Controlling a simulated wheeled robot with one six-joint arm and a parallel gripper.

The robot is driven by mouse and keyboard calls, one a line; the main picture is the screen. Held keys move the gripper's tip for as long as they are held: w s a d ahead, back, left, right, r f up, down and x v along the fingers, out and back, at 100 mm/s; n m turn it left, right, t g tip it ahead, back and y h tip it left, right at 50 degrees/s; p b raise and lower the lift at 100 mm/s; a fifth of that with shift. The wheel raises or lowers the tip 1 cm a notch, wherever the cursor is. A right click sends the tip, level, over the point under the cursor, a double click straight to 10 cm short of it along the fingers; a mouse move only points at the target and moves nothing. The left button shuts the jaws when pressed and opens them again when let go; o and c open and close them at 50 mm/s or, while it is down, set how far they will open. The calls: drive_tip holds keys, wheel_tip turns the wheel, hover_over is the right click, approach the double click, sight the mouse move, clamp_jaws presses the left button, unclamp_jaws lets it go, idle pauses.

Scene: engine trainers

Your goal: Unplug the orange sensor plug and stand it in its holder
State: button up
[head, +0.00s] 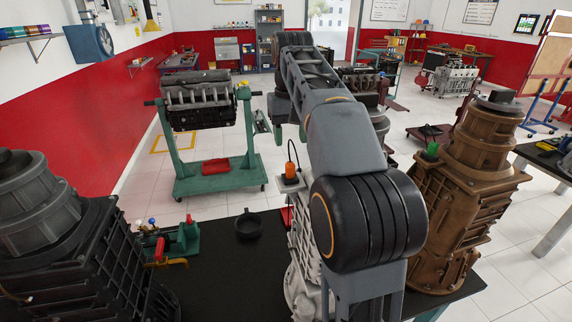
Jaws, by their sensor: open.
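In the head view the orange sensor plug (291,170) stands upright on top of a light grey gear housing (303,232), just left of my arm's big black joint. A thin dark cable loops up from the plug. The plug looks seated on the housing, but its socket is too small to make out. My arm hides much of that housing. My arm rises through the middle of the view and reaches away, and its gripper is hidden. I cannot make out for certain which thing is the plug's holder.
A black round dish (248,226) and a green-and-red vice-like tool (176,240) are on the dark bench (222,282). A dark gearbox (85,255) stands at left, a brown one (455,200) with a green plug (432,150) at right. Bare benchtop lies around the dish.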

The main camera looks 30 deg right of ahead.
sight(290, 162)
drive_tip(key=shift+f, duration=0.1)
wheel_tip(290, 162, down, 7)
drive_tip(key=shift+r+b, duration=0.15)
drive_tip(key=shift+b, duration=0.6)
drive_tip(key=shift+f+b, duration=0.6)
drive_tip(key=shift+f, duration=0.45)
drive_tip(key=shift+p, duration=0.35)
idle(0.4)
clamp_jaws()
idle(0.5)
drive_tip(key=shift+r, duration=0.1)
